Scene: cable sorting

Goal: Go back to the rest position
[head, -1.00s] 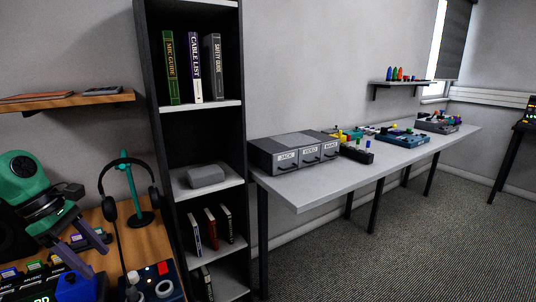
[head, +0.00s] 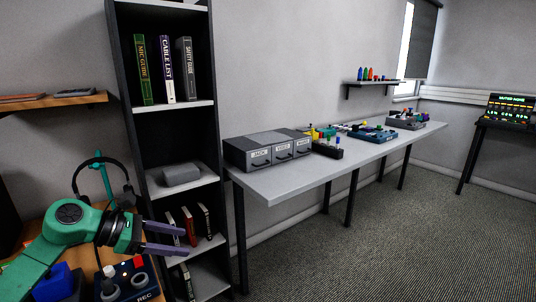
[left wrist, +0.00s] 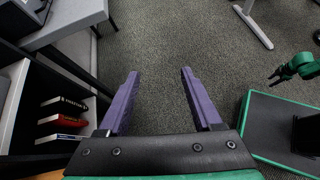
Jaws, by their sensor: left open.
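My left gripper (head: 184,238) is in front of the lower shelves of the dark bookcase in the head view, its two purple fingers pointing right. In the left wrist view its fingers (left wrist: 159,80) stand wide apart with only carpet between them, so it is open and empty. My right gripper (left wrist: 276,76) shows small and dark at the right of the left wrist view; I cannot tell how far its fingers are apart. It is outside the head view.
The dark bookcase (head: 128,120) stands beside the left arm. A wooden desk (head: 33,230) with a headphone stand (head: 104,180) and control box (head: 140,280) is at lower left. A long grey table (head: 285,185) carries a drawer unit (head: 262,150). Carpet (head: 400,240) is clear.

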